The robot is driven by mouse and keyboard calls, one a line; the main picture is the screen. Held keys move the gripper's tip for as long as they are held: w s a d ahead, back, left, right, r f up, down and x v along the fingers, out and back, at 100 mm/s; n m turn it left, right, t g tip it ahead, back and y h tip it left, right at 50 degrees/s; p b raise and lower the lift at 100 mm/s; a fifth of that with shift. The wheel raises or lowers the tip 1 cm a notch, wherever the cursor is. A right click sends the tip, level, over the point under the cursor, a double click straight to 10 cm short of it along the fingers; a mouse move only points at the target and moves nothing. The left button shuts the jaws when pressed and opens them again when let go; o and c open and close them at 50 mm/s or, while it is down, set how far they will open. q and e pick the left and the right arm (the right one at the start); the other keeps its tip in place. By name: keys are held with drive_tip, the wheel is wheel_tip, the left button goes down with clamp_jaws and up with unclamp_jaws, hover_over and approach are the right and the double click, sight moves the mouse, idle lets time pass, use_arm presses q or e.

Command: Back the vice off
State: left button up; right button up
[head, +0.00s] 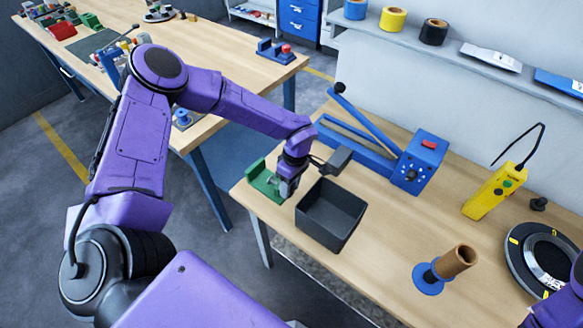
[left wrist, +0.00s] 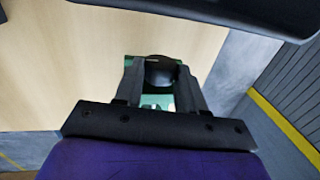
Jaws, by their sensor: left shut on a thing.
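The green vice (head: 262,180) stands at the left front corner of the near bench. My left gripper (head: 284,190) reaches down over its right side and partly hides it. In the left wrist view the two fingers (left wrist: 160,92) are on either side of a dark rounded part of the vice (left wrist: 161,72), and green body shows around it. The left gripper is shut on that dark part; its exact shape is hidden. Only a bit of my right arm shows at the lower right in the head view, without its gripper.
A black open bin (head: 331,222) stands close right of the left gripper. Behind it is a blue machine with a lever (head: 420,160). A yellow handheld device (head: 494,190), a brown tube on a blue base (head: 455,262) and a black disc (head: 543,258) stand further right.

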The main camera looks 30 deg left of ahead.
use_arm(q)
drive_tip(key=shift+s+t, duration=0.35)
drive_tip(key=shift+t, duration=0.65)
